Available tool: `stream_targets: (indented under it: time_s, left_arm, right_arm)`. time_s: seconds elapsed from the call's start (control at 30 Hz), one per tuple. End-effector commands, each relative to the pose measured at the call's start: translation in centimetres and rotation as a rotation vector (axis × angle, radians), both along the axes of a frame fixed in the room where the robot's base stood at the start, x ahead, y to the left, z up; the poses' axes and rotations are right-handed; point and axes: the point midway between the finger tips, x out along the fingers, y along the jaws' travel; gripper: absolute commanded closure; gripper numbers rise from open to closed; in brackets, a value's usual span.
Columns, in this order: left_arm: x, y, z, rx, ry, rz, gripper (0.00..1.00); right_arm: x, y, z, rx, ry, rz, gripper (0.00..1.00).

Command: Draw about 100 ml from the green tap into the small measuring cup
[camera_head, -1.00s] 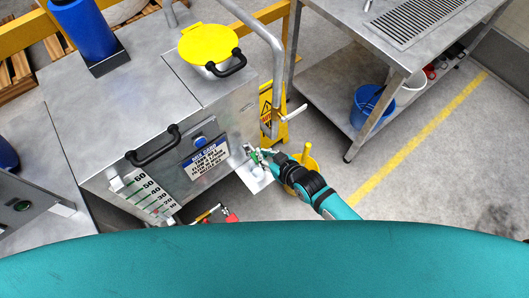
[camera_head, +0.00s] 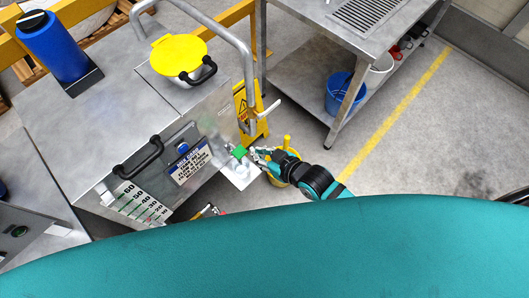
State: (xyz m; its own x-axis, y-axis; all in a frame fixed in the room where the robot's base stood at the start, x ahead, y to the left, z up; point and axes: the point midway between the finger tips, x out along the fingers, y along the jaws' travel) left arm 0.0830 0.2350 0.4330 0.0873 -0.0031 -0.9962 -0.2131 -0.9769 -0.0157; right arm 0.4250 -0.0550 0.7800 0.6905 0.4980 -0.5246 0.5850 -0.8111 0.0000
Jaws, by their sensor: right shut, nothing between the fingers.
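The green tap (camera_head: 239,152) shows its green handle on the front right of the steel tank (camera_head: 120,95). My right gripper (camera_head: 256,154) is just to the right of the green handle. Its fingers look shut and empty, with a small gap to the handle. A small metal shelf (camera_head: 241,178) sticks out below the tap. Something small and pale is on it under the tap, too small and blurred to tell if it is the measuring cup. My left gripper is not in view.
A yellow-lidded pot (camera_head: 178,52) is on top of the tank. A yellow caution sign (camera_head: 242,105) and a bent steel pipe (camera_head: 247,60) are close behind my gripper. A steel table (camera_head: 330,45) with a blue bucket (camera_head: 343,95) below is at back right. The right floor is clear.

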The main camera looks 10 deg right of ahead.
Motion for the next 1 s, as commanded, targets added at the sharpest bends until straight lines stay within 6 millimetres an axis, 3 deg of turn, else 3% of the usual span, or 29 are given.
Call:
stream_targets:
  time_s: [0.2, 0.83, 0.93, 1.0]
  left_arm:
    - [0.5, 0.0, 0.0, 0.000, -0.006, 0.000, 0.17]
    - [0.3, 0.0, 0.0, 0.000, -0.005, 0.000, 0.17]
    - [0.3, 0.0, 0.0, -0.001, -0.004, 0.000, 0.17]
    - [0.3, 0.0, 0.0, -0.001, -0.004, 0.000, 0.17]
  right_arm:
    - [-1.4, -0.9, 1.3, 0.000, 0.000, 0.001, 1.00]
    - [-1.4, -1.0, 1.4, 0.001, 0.000, -0.001, 1.00]
    - [-1.4, -1.6, 0.3, -0.012, 0.016, -0.014, 1.00]
    - [-1.4, -2.7, -1.9, -0.035, 0.045, -0.041, 1.00]
